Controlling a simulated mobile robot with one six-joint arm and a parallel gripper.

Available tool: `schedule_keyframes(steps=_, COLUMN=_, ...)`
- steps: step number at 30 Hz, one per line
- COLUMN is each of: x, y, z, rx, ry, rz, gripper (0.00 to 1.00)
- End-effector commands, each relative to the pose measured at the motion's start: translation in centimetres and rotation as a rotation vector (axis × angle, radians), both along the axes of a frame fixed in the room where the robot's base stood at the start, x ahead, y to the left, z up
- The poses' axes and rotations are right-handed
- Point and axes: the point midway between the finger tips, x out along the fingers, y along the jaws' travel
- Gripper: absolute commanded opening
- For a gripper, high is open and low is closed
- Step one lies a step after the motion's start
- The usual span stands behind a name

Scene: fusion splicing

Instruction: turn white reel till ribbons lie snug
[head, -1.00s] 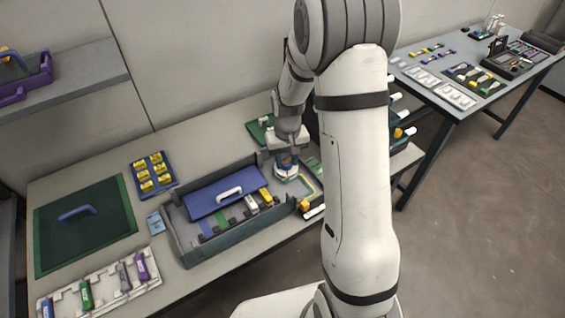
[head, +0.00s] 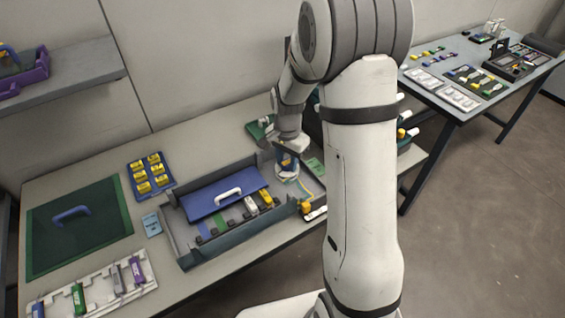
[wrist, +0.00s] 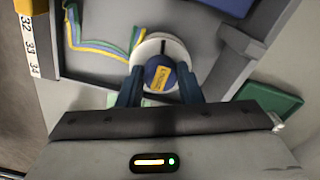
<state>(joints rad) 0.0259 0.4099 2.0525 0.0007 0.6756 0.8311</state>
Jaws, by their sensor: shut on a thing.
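The white reel (wrist: 150,46) sits in the grey tray (head: 180,243), at its right end in the head view. It has a blue hub with a yellow label (wrist: 160,78). My gripper (wrist: 160,84) is shut on the hub, one dark finger on each side. In the head view my gripper (head: 289,152) comes down on the reel from above. Blue, green and yellow ribbons (wrist: 98,48) run side by side from the reel's left edge and bend toward the tray's wall in the wrist view. The reel's near side is hidden by my gripper.
A blue lid with a white handle (head: 227,193) covers part of the tray. White and yellow clips (head: 258,203) stand beside it. A green piece (wrist: 268,101) lies outside the tray wall. A green mat (head: 80,228) lies at left.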

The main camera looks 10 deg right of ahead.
Motion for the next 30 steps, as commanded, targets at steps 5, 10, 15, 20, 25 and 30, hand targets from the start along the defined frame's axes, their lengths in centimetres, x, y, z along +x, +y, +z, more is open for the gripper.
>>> schedule_keyframes(steps=5, x=-0.54, y=-0.08, z=-0.40, rx=-0.001, ry=0.017, rz=-0.091, gripper=0.09)
schedule_keyframes(steps=10, x=-0.53, y=-0.09, z=-0.37, rx=-0.002, ry=0.016, rz=-0.142, gripper=0.09)
schedule_keyframes(steps=15, x=-0.52, y=-0.10, z=-0.35, rx=-0.002, ry=0.016, rz=-0.164, gripper=0.09)
schedule_keyframes(steps=20, x=-0.52, y=-0.10, z=-0.33, rx=-0.003, ry=0.017, rz=-0.168, gripper=0.09)
schedule_keyframes(steps=25, x=-0.52, y=-0.10, z=-0.33, rx=-0.003, ry=0.017, rz=-0.167, gripper=0.09)
schedule_keyframes(steps=30, x=-0.50, y=-0.08, z=-0.32, rx=-0.003, ry=0.016, rz=-0.167, gripper=0.41)
